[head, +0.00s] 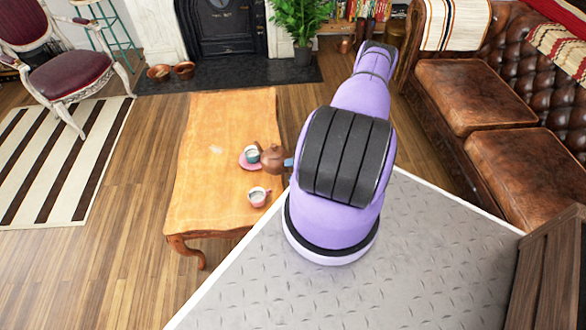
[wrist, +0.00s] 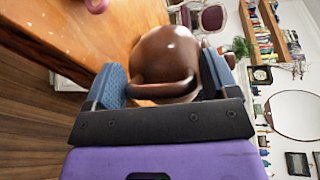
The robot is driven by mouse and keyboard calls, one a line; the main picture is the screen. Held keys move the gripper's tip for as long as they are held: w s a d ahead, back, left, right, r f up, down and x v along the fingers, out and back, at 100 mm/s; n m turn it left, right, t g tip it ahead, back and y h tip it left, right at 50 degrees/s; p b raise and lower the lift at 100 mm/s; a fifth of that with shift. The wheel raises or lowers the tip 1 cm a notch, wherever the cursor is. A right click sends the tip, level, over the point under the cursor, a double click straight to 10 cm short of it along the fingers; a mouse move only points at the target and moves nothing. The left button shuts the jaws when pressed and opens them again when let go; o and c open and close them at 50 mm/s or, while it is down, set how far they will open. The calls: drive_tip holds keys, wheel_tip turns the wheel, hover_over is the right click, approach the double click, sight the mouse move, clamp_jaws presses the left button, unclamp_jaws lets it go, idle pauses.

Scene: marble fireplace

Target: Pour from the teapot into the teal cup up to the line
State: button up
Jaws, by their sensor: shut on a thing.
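The brown teapot (head: 274,158) is at the right side of the wooden table in the head view, its spout toward the teal cup (head: 252,155). The cup stands on a pink saucer (head: 245,165). In the wrist view the teapot (wrist: 166,50) sits between the two blue fingers of my gripper (wrist: 165,88), which is shut on its handle. The wrist view is turned on its side. The head view shows only a little of my gripper (head: 289,163), the rest being behind my arm. The cup's fill line and the level inside are too small to read.
A pinkish-white cup (head: 258,197) with a light inside stands nearer on the wooden table (head: 205,190). The left half of the table is mostly clear. A brown leather sofa (head: 470,95) is at the right, a chair (head: 75,80) at the left.

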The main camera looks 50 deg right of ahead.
drive_tip(key=shift+w+r+m+g+h, duration=0.3)
drive_tip(key=shift+w+r+m+g, duration=0.3)
drive_tip(key=shift+g, duration=0.5)
drive_tip(key=shift+s+f, duration=0.15)
drive_tip(key=shift+w+r+m+g, duration=0.15)
drive_tip(key=shift+w+r+g, duration=0.15)
drive_tip(key=shift+r, duration=0.25)
drive_tip(key=shift+w+r+m+g, duration=0.15)
drive_tip(key=shift+w+r+g, duration=0.15)
drive_tip(key=shift+r, duration=0.2)
idle(2.6)
drive_tip(key=shift+s, duration=0.1)
